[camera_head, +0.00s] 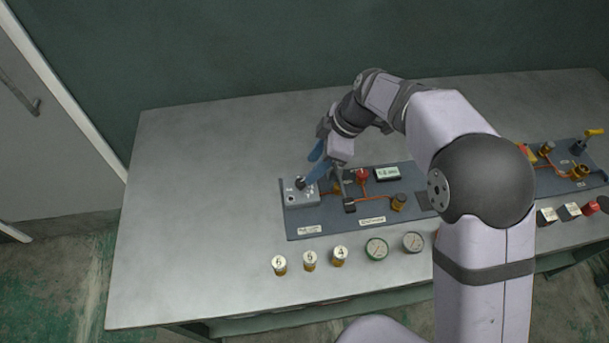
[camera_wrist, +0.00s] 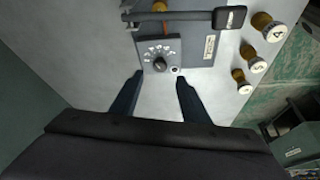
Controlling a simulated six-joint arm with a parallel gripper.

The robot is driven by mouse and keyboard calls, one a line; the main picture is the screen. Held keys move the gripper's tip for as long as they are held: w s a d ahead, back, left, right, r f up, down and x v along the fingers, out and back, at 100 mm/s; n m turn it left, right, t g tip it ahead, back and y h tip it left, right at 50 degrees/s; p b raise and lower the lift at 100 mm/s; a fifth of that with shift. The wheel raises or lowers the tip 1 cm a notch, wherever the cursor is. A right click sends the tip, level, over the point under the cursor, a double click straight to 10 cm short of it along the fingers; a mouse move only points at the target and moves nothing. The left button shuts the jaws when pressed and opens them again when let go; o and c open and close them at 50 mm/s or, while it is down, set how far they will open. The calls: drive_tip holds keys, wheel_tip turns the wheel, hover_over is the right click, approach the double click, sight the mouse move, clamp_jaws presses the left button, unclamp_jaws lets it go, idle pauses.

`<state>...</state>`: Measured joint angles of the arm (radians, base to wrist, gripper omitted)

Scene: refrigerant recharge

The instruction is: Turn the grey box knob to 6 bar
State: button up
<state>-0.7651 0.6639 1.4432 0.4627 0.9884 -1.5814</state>
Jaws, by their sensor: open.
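The grey box (camera_head: 301,197) sits at the left end of a dark panel, with a small dark knob (camera_head: 300,183) on its top face. In the wrist view the box (camera_wrist: 177,47) shows a scale of marks around the black knob (camera_wrist: 160,64); the numbers are too small to read. My gripper (camera_head: 317,163) is close above the box, its blue fingers apart. In the wrist view the open gripper (camera_wrist: 159,78) has nothing between its fingers, and the knob lies just beyond the fingertips. I cannot tell the knob's pointer setting.
On the panel (camera_head: 330,219) are orange pipes, a red knob (camera_head: 362,174), a digital display (camera_head: 387,173) and a brass fitting (camera_head: 399,202). Several brass numbered cylinders (camera_head: 310,260) and two gauges (camera_head: 376,249) stand in front. The table's left side is clear.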

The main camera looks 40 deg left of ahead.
sight(301, 181)
drive_tip(key=shift+p+x, duration=1.25)
drive_tip(key=shift+x, duration=2.15)
drive_tip(key=c, duration=1.1)
